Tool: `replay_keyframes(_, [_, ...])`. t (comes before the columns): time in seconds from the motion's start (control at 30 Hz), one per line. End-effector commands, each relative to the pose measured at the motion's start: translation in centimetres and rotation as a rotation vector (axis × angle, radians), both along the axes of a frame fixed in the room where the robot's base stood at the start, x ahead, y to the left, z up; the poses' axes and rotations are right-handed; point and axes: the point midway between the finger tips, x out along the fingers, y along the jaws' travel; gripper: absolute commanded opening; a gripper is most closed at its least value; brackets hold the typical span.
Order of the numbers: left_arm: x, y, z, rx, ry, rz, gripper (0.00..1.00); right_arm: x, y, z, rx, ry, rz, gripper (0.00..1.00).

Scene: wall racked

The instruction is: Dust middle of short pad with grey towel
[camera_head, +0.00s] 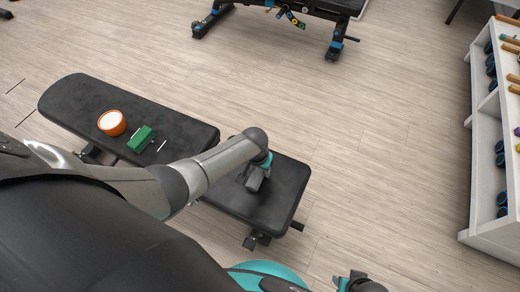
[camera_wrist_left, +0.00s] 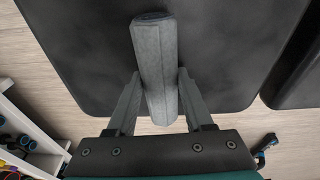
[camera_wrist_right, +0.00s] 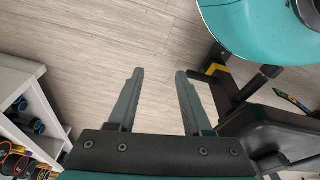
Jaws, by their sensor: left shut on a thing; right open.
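The grey towel (camera_wrist_left: 153,50) is a rolled, long grey bundle in the left wrist view. My left gripper (camera_wrist_left: 158,75) is shut on it, a finger on each side. The short pad (camera_head: 285,190) is the black bench section at the right in the head view; it also fills much of the left wrist view (camera_wrist_left: 90,50). In the head view my left gripper (camera_head: 256,178) points down over the pad's upper left part. Whether the towel touches the pad is unclear. My right gripper (camera_wrist_right: 160,72) is open and empty, over bare floor.
The long pad (camera_head: 75,97) beside the short one bears an orange bowl (camera_head: 112,123) with white contents and a green block-like thing (camera_head: 140,138). A white rack (camera_head: 485,170) with dumbbells stands at the right. Another bench (camera_head: 330,8) is at the back. Floor between is clear.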

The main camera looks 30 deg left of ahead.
Motion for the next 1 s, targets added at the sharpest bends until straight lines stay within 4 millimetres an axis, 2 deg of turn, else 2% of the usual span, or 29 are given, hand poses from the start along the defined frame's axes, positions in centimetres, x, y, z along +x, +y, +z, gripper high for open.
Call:
replay_keyframes(0.07, [0.0,0.0,0.1,-0.001,0.001,0.002,0.00,-0.7,-0.4,-0.6,-0.006,0.009,0.001,0.50])
replay_keyframes(0.13, [-0.1,0.1,1.8,0.001,-0.005,-0.004,0.00,-0.9,-0.7,-1.1,-0.009,0.009,0.001,0.50])
replay_keyframes(0.6, [-0.3,0.4,3.3,0.001,-0.001,-0.001,0.00,-3.5,-2.7,-3.9,-0.030,0.015,0.004,0.50])
replay_keyframes(1.0, [-0.4,0.6,4.7,0.002,-0.001,0.000,0.00,-6.1,-4.7,-5.3,-0.047,0.018,0.004,0.50])
